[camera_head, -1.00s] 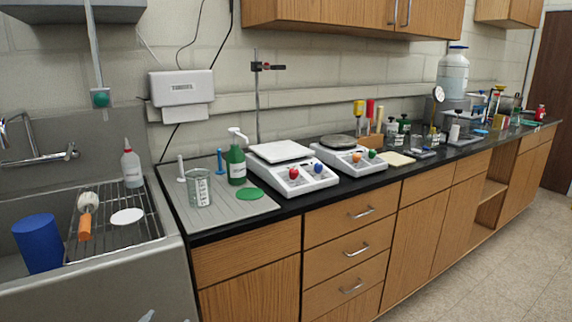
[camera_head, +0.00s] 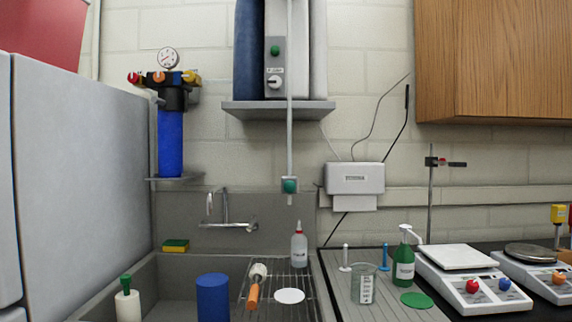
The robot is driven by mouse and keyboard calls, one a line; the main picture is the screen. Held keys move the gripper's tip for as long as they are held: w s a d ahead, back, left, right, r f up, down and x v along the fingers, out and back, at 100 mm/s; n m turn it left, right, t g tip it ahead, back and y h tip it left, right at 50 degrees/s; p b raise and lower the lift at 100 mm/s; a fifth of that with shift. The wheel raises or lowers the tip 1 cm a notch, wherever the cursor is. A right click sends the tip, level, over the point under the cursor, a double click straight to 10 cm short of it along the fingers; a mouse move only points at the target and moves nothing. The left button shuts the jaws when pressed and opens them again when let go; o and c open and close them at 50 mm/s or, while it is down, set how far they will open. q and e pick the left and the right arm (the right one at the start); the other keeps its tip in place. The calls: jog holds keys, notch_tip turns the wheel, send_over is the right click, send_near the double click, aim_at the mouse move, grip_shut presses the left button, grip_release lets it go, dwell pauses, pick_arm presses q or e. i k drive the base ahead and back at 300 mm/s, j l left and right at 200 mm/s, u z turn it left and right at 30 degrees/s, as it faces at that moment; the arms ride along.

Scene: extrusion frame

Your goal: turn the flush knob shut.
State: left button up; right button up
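A green round button or knob (camera_head: 275,50) is higher on the same panel. Another green knob (camera_head: 290,186) is on a small box at the bottom of a vertical pipe. I cannot tell for certain which is the flush knob, or how far any is turned. Neither of my grippers is in view.
A shelf (camera_head: 277,108) carries the unit. A blue filter (camera_head: 170,140) with red, orange and yellow valve handles and a gauge hangs left. A tall grey cabinet (camera_head: 80,170) stands left; balances (camera_head: 472,285) are right.

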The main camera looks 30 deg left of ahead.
aim_at(274, 82)
jog(key=u, duration=1.1)
